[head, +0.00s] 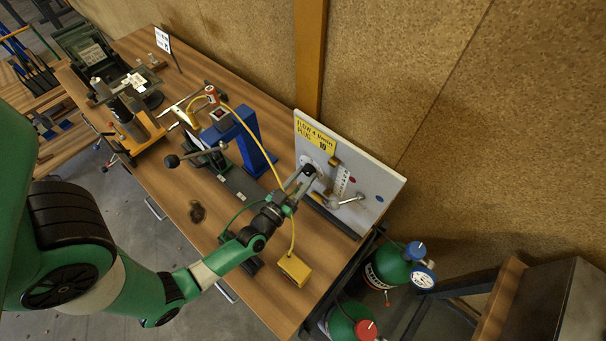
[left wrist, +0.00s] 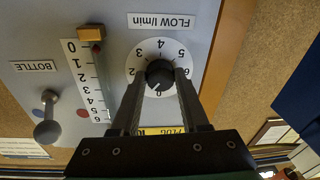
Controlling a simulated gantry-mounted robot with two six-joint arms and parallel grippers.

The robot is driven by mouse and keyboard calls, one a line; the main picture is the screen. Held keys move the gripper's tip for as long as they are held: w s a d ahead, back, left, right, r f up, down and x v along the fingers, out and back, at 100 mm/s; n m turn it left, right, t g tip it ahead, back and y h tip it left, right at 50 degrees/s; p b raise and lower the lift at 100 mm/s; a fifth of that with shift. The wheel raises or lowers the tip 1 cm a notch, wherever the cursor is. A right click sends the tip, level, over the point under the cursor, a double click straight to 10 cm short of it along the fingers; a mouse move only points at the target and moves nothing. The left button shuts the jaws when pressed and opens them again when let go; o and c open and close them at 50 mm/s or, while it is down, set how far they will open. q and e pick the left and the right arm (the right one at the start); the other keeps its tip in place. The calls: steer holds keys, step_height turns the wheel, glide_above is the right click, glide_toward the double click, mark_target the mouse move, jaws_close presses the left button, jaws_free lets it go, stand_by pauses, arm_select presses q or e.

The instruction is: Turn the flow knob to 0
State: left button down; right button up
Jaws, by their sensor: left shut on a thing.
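The black flow knob (left wrist: 159,74) sits on a white dial marked with numbers, upside down in the left wrist view. Its white mark points down in that view, close to the 0 and slightly to its left. My left gripper (left wrist: 160,80) has one finger on each side of the knob and is shut on it. The left finger hides part of the dial, where a number may be. In the head view my left gripper (head: 306,174) reaches the grey panel (head: 367,176), and its fingers partly hide the knob. My right gripper is not in view.
A lever with a ball end (left wrist: 48,131) and a scale with a brass block (left wrist: 91,33) are beside the dial. A yellow flow label (head: 315,135) is on the panel. A blue stand (head: 254,150) and yellow box (head: 293,270) are on the bench; gas bottles (head: 385,267) stand right.

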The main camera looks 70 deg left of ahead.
arm_select(q)
steer(key=n, duration=0.3)
steer(key=shift+r+n+p, duration=0.1)
steer(key=shift+n+p, duration=0.3)
steer(key=shift+d+n+g, duration=0.1)
steer(key=shift+n+g, duration=0.2)
steer(key=shift+n, duration=1.6)
steer(key=shift+c, duration=2)
jaws_free()
steer(key=p+v, duration=0.2)
steer(key=v, duration=0.9)
steer(key=shift+s+d, duration=0.15)
steer(key=shift+s, duration=0.1)
